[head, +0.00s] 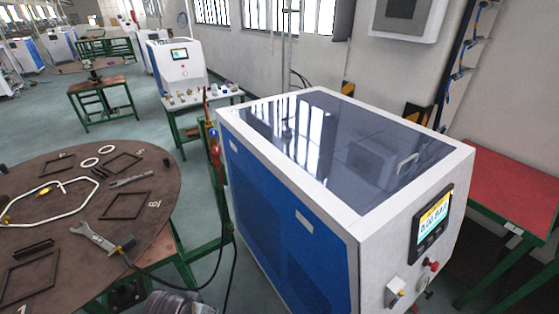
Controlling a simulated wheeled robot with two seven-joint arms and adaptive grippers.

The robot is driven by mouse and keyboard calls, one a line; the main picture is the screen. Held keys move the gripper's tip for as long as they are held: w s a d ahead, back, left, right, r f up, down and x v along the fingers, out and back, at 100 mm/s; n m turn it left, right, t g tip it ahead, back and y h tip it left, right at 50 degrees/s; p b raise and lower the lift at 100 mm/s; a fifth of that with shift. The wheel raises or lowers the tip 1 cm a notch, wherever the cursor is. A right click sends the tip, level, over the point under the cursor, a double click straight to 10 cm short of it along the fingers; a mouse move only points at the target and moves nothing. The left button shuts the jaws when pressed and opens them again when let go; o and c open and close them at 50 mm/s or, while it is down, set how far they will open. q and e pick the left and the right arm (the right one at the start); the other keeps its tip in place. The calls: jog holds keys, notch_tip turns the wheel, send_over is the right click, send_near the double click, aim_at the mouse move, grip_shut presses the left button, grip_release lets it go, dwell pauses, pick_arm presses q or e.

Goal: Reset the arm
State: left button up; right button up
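Neither of my grippers shows in the head view, and no fingers can be seen. A dark grey rounded shape (178,303) is cut off by the bottom edge, left of the machine; I cannot tell what it is. The gas generator (345,225) is a large white and blue cabinet with a dark glossy top panel with a handle. Its front face has a lit screen (433,220), a red knob (431,265) and a small switch (397,298).
A round brown table (75,170) at left holds black frames, white rings, a bent white tube and a wrench-like tool (95,240). A red-topped table (515,190) stands right of the generator. A smaller white machine (178,67) and a bench (190,101) stand behind.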

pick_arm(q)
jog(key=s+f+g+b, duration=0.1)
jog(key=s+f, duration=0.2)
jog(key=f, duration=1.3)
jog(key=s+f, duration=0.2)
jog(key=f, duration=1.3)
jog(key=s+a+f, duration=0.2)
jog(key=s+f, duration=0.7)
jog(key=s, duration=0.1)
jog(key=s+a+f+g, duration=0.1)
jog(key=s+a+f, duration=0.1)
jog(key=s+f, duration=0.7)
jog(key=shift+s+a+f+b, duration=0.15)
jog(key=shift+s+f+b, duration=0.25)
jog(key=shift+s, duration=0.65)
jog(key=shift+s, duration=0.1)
